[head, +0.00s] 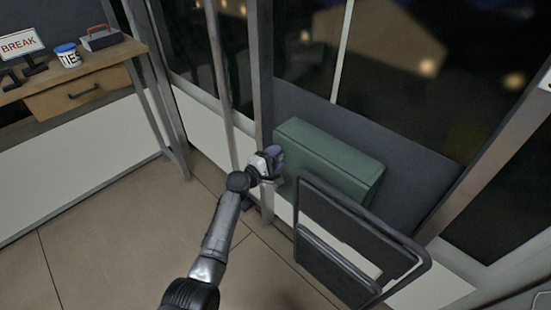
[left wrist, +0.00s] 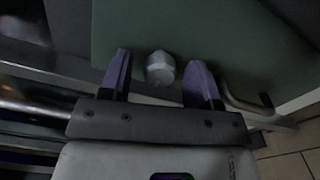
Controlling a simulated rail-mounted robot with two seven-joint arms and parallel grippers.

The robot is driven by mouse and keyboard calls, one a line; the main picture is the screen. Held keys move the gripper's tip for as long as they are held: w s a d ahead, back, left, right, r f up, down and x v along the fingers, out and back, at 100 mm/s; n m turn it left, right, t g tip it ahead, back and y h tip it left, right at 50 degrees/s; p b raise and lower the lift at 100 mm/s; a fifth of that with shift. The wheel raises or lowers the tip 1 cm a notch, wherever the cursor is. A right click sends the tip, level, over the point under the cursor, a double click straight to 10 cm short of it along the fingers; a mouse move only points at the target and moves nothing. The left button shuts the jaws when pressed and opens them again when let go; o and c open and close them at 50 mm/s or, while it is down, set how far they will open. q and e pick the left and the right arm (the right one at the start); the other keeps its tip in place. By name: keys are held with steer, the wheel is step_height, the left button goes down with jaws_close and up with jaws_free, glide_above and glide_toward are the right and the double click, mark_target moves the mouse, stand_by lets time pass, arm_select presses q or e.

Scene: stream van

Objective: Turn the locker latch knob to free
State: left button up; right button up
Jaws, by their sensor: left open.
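The locker is a green box (head: 325,160) standing low against the window wall, right of the middle in the head view. In the left wrist view its green front (left wrist: 220,40) fills the upper part. A silver faceted latch knob (left wrist: 160,68) sticks out from it. My left gripper (left wrist: 161,80) is open, with one purple finger on each side of the knob and a gap on both sides. In the head view my left gripper (head: 278,162) is at the locker's left end and hides the knob. My right gripper is not in view.
A folding seat with a dark frame (head: 350,235) stands close to the right of my left gripper. A metal pole (head: 220,90) rises just left of it. A wooden desk (head: 75,85) with a BREAK sign (head: 22,46) and a TIES cup (head: 68,56) is at the far left. A curved handle (left wrist: 245,102) shows beside the knob.

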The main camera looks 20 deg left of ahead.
arm_select(q)
steer(key=shift+s+a, duration=0.1)
steer(key=shift+s, duration=0.1)
steer(key=p+v, duration=0.5)
steer(key=v, duration=0.8)
steer(key=shift+s, duration=0.25)
